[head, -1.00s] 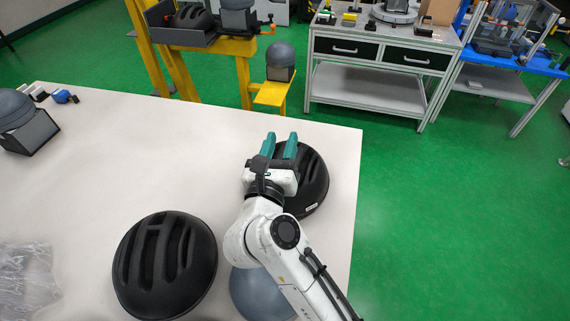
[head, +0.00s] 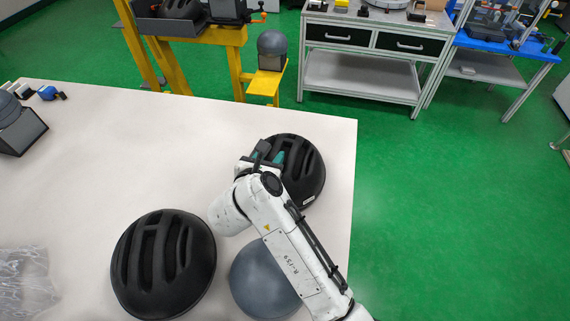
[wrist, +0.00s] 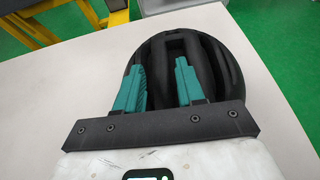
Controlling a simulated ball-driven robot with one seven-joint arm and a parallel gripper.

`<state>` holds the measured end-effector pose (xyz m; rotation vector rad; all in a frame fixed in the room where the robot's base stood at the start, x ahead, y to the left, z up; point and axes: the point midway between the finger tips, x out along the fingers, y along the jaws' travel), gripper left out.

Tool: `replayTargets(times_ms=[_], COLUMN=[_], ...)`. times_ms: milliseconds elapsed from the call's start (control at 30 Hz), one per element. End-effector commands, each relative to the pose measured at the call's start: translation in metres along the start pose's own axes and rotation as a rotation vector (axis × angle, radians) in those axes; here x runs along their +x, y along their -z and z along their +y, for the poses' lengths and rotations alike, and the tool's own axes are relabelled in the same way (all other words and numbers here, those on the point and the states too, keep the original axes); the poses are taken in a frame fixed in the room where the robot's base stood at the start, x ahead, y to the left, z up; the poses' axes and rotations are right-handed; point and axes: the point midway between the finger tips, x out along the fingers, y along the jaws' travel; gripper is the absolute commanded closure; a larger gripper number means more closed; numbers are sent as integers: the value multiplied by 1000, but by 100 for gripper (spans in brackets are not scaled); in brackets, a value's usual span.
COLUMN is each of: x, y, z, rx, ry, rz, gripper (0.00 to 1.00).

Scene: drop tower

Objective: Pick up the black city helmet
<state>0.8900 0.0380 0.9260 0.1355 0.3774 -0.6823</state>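A black vented helmet (head: 305,172) sits near the right edge of the white table; it also fills the upper middle of the wrist view (wrist: 215,65). A second black vented helmet (head: 163,262) lies at the front left of it. I cannot tell from labels which one is the city helmet. My gripper (head: 267,157) is at the left side of the right-hand helmet. In the wrist view its teal fingers (wrist: 161,68) are spread apart over the helmet's vents, with a gap between them. Whether the fingertips touch the shell is unclear.
A smooth grey dome (head: 262,280) stands beside my arm at the table's front. Clear plastic wrap (head: 25,285) lies at the left front, and a grey headform (head: 18,125) stands at the far left. The table's (head: 160,150) back middle is clear.

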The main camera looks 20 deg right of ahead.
Motion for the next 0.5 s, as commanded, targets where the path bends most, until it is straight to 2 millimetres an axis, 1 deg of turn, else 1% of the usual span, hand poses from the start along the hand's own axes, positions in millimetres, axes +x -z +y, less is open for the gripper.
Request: replayTargets(times_ms=[100, 233, 333, 500], x=[19, 33, 38, 39], y=[2, 2, 3, 3], z=[1, 1, 1, 1], rx=[1, 0, 0, 0], ry=[4, 2, 1, 0], rz=[1, 1, 0, 0], gripper=[62, 62, 62, 62])
